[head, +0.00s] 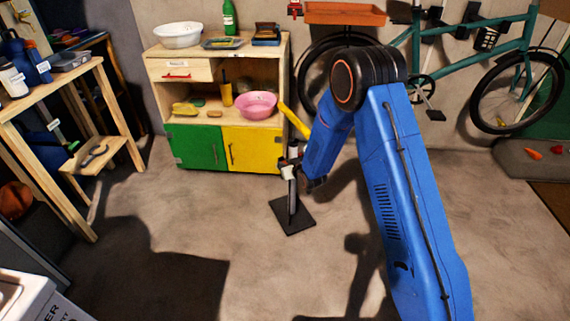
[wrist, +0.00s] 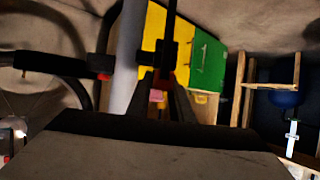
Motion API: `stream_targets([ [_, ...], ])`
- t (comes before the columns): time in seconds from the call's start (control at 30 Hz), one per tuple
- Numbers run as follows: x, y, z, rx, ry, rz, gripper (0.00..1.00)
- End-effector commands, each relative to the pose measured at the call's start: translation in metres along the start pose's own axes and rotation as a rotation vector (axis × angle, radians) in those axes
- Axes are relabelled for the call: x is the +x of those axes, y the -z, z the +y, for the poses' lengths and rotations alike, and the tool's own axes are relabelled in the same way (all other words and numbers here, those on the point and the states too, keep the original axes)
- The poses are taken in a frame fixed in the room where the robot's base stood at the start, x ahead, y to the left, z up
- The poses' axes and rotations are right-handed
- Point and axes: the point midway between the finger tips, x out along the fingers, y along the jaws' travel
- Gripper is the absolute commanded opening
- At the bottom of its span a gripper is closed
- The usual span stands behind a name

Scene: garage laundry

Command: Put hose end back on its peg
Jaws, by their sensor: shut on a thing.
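My gripper (wrist: 164,80) shows in the wrist view with its fingers shut on a thin dark piece (wrist: 170,48), which looks like the hose end. In the head view my gripper (head: 303,180) is low beside a small stand with a dark square base (head: 297,224) and an upright post (head: 292,205). A grey upright (wrist: 127,50) stands close beside the fingers in the wrist view. A black bar (wrist: 45,63) with a red tip reaches toward it from the left, and a dark curved tube passes behind. I cannot tell which part is the peg.
A cabinet with green (head: 197,147) and yellow (head: 250,150) doors stands behind the stand, with a pink bowl (head: 258,106) on its shelf. A wooden bench (head: 85,85) is at left and a teal bicycle (head: 470,38) at right. The concrete floor around the stand is clear.

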Motion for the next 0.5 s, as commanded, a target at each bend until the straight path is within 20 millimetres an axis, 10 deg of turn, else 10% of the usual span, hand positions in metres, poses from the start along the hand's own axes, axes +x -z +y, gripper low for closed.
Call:
stream_targets([
  [0.43,0.0010,-0.0017,0.0000,0.000,0.000,0.001,0.00],
  [0.5,0.0010,-0.0017,0.0000,0.000,0.000,0.001,0.36],
])
